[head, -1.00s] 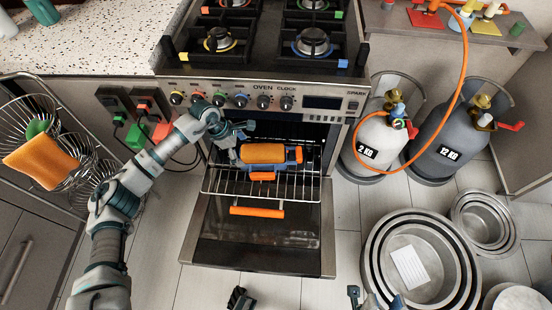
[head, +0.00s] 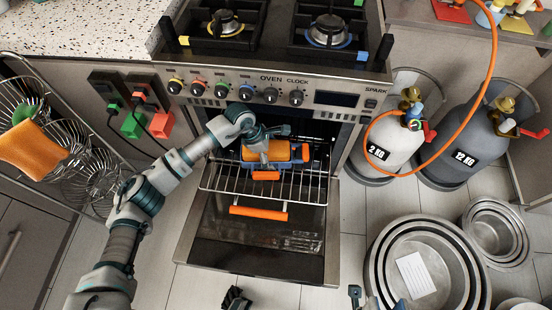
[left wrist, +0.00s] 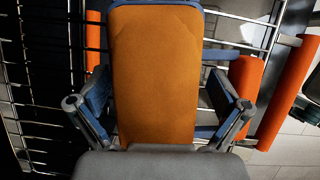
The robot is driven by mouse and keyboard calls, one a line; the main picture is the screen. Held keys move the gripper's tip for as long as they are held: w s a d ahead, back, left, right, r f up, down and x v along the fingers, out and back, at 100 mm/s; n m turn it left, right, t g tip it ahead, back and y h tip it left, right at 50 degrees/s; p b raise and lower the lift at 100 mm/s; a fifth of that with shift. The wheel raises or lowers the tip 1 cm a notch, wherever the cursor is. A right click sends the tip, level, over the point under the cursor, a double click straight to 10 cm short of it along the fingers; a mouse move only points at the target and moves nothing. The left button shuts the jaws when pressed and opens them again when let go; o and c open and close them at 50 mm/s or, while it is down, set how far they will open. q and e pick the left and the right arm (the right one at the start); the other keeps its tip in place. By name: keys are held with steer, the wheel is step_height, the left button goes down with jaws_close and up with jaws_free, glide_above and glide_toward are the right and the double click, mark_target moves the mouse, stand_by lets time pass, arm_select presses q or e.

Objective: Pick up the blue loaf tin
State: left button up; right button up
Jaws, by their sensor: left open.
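The blue loaf tin (head: 290,163) sits on the wire rack pulled out of the open oven. An orange loaf-like block (head: 279,150) fills its top. My left gripper (head: 264,148) is over the tin from the left and hides part of it. In the left wrist view the orange top (left wrist: 155,75) fills the middle, with the tin's blue rim (left wrist: 155,4) at the far end. The open fingers of my left gripper (left wrist: 158,112) lie on either side of it; contact is unclear. Parts of what looks like my right gripper (head: 356,294) show at the bottom edge, mostly cut off.
The wire rack (head: 222,180) surrounds the tin, and the oven door (head: 250,250) hangs open with an orange handle (head: 258,213). The stove front (head: 240,90) overhangs close above. Gas cylinders (head: 386,150) and nested steel pans (head: 425,270) stand to the right.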

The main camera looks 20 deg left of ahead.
arm_select(q)
steer(key=shift+a+f, duration=0.15)
steer(key=shift+a, duration=0.2)
steer(key=shift+c, duration=1)
steer(key=shift+s+d, duration=0.1)
steer(key=shift+d, duration=0.55)
steer(key=c, duration=1.2)
steer(key=shift+d, duration=0.1)
steer(key=c, duration=0.3)
